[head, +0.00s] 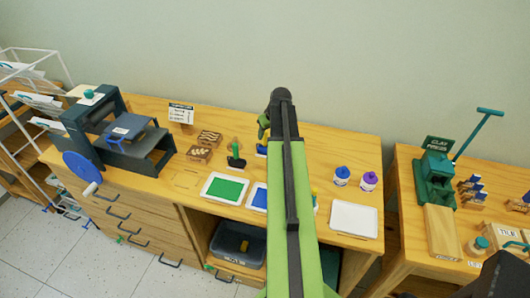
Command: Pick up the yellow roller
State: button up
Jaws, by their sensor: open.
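I cannot make out a whole yellow roller. A small yellow patch (314,190) shows just right of my arm on the wooden bench, and my arm hides what it belongs to. A blue piece (262,150) shows beside the arm, partly covered. My gripper (263,128) is at the far end of my raised green arm, mostly hidden behind it. It is open, with nothing seen in it, above the back of the bench.
A green ink tray (224,203) and a blue tray (250,206) lie left of my arm. A white tray (354,232) and two bottles (341,177) are right of it. A dark press (120,137) stands left. A gap separates the right table (405,210).

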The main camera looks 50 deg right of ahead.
aim_at(265, 138)
jog(key=b+x, duration=0.3)
jog(key=x, duration=0.1)
jog(key=shift+w+a+f, duration=0.1)
jog(key=shift+a+f, duration=0.05)
jog(key=shift+f, duration=0.2)
jog(key=shift+r, duration=0.2)
grip_shut()
dwell(0.7)
